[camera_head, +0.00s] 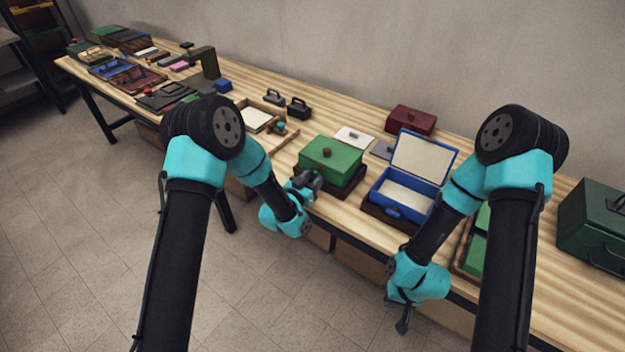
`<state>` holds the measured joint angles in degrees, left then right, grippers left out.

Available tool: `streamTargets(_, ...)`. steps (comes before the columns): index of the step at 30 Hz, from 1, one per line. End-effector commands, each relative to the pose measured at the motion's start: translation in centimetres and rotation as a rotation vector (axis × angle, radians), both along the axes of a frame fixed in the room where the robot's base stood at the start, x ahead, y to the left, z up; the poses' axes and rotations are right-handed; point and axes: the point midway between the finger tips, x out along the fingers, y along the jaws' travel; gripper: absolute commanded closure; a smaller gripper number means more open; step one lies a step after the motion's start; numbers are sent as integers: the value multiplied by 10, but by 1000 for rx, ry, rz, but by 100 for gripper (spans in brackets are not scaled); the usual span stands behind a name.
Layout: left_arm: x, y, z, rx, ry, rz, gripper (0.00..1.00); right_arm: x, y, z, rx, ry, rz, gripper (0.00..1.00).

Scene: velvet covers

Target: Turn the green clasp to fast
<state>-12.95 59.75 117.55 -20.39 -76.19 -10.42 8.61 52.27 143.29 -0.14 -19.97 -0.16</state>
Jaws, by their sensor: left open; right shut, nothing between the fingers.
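A green box (345,158) with a closed lid and a dark knob on top sits on a dark base near the front edge of the table. Its clasp is not visible; my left gripper covers part of the box's front left side. My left gripper (308,184) is open, close to the front left corner of the green box. I cannot tell whether it touches the box. My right gripper (403,326) is shut and empty, pointing down in front of the table edge, away from the green box.
An open blue box (391,211) stands right of the green box. A dark red box (410,120), a white lidded box (354,137) and a wooden tray (284,139) are behind or beside it. A large green case (593,222) stands at the far right. Many boxes crowd the table's far left.

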Motion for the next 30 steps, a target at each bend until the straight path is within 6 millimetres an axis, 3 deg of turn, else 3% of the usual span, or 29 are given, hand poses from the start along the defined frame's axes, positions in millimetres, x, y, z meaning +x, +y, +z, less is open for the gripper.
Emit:
streamTargets(8,-3,2,0,1,1,0,60,0,0,0,0,0,0,100)
streamTargets(14,-19,14,0,1,2,1,60,0,0,0,0,0,0,100)
streamTargets(30,-102,72,0,0,3,3,60,0,0,0,0,0,0,100)
